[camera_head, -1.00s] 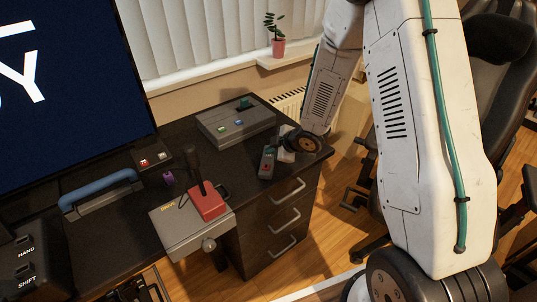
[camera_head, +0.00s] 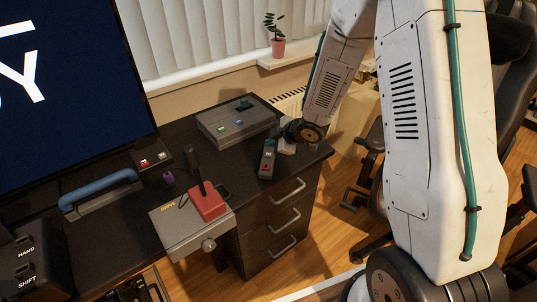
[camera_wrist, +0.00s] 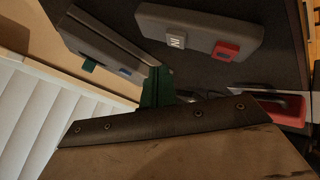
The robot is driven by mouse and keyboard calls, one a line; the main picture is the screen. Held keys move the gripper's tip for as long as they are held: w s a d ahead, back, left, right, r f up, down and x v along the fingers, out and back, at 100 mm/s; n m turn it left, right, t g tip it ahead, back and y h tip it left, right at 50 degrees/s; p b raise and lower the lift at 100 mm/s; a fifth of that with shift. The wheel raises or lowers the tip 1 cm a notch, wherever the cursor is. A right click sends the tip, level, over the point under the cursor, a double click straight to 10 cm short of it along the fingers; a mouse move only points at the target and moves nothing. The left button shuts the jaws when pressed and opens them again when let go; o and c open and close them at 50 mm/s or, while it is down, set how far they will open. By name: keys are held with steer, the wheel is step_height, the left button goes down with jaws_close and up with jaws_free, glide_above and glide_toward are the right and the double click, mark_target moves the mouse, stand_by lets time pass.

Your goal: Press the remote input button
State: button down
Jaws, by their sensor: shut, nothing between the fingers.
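The remote (camera_head: 266,164) is a small grey slab with rounded ends, lying on the dark desk near its right edge. In the wrist view the remote (camera_wrist: 185,28) shows a white button (camera_wrist: 175,40) with dark lettering seen sideways, and a red button (camera_wrist: 226,50). My gripper (camera_wrist: 156,86) has green fingertips, shut and empty. In the wrist view they appear just below the remote's white-button end, apart from it in the picture; their height above the desk is hard to judge. In the head view my gripper (camera_head: 270,143) is at the remote's far end.
A grey console (camera_head: 236,121) with a green lever and buttons stands behind the remote. A red-topped joystick box (camera_head: 207,203) is at the desk's front edge. A monitor (camera_head: 70,90) fills the left; a chair (camera_head: 515,110) stands right.

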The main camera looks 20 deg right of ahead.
mark_target(271, 155)
steer(key=shift+r, duration=1.65)
steer(key=d+f+h, duration=0.1)
steer(key=s+d+f+m+g+h, duration=0.1)
steer(key=s+d+f+m, duration=0.1)
steer(key=d, duration=0.1)
steer(key=shift+s+h, duration=0.15)
steer(key=shift+h, duration=0.25)
steer(key=s+d+r+m+g+h, duration=0.4)
steer(key=s+d+r+m, duration=0.35)
steer(key=s, duration=0.35)
steer(key=s+a+r+m+g+y, duration=0.1)
steer(key=s+a+r, duration=0.3)
steer(key=s+r, duration=0.5)
steer(key=s+a+r+m+y, duration=0.1)
steer(key=s+a+r+m, duration=0.3)
steer(key=s+r, duration=0.5)
steer(key=shift+s+a+r+g, duration=0.25)
steer(key=shift+s+a+g, duration=0.25)
steer(key=shift+s, duration=2.4)
